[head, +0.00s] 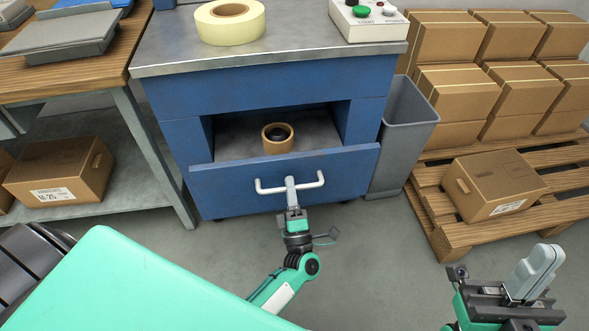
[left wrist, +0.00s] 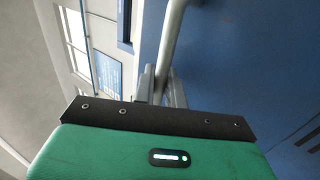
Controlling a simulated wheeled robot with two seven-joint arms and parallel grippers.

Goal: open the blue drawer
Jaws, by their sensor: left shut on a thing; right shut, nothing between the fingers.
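The blue drawer (head: 230,188) sits low in the blue cabinet and is pulled partly out, with its inside showing from above. A tan ring-shaped roll with a dark centre (head: 278,138) stands in the opening. The drawer's white bar handle (head: 310,186) runs across its front; it also shows as a grey bar in the left wrist view (left wrist: 174,35). My left gripper (head: 290,184) is shut on the middle of the handle; its fingers also show in the left wrist view (left wrist: 160,88). My right gripper (head: 535,272) is shut and empty at the lower right, away from the drawer.
A cream tape roll (head: 230,22) and a control box (head: 366,18) stand on the cabinet top. A grey bin (head: 405,125) stands right of the cabinet, beside a pallet (head: 440,215) with cartons. A workbench (head: 105,72) is at left.

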